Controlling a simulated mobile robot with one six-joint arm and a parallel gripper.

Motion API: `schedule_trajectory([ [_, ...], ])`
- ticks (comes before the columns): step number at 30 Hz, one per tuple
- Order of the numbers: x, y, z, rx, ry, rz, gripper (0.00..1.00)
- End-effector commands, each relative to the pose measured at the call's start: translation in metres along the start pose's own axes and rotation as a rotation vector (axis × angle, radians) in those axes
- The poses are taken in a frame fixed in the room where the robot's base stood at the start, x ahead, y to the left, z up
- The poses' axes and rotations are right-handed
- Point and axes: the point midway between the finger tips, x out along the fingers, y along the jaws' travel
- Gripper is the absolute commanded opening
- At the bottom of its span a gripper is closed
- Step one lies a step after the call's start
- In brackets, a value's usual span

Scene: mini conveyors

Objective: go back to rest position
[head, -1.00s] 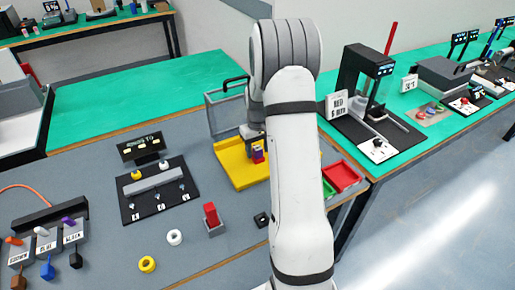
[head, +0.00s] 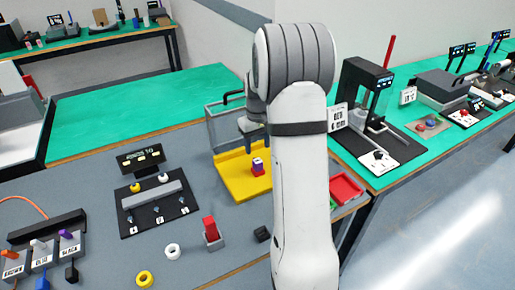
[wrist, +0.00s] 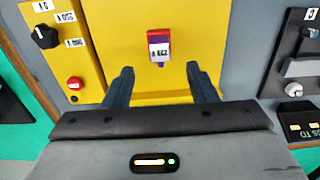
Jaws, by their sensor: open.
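My gripper (wrist: 160,82) is open and empty in the wrist view, its two dark fingers spread apart. Beyond the fingertips, a small stack with a red top, a purple part and a white label (wrist: 160,50) stands on a yellow board (wrist: 115,25). In the head view my gripper (head: 250,135) hangs over the back of the yellow board (head: 235,178), partly hidden by my arm. The stack (head: 258,169) stands on the board in front of it, apart from the gripper.
A clear-walled bin (head: 222,125) stands close behind the gripper. A black panel with rings (head: 155,205) lies to the left, and a red tray (head: 346,188) to the right of my arm. The green table (head: 140,110) behind is largely clear.

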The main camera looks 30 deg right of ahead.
Motion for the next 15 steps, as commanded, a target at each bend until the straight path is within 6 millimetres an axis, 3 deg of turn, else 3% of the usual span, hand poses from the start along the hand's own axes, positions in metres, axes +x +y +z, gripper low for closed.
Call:
schedule_trajectory([
  [13,0.0005,0.0000,0.0000,0.000,0.000,0.000,0.52],
  [15,-0.0083,-0.0068,0.0042,-0.001,0.008,0.003,0.52],
])
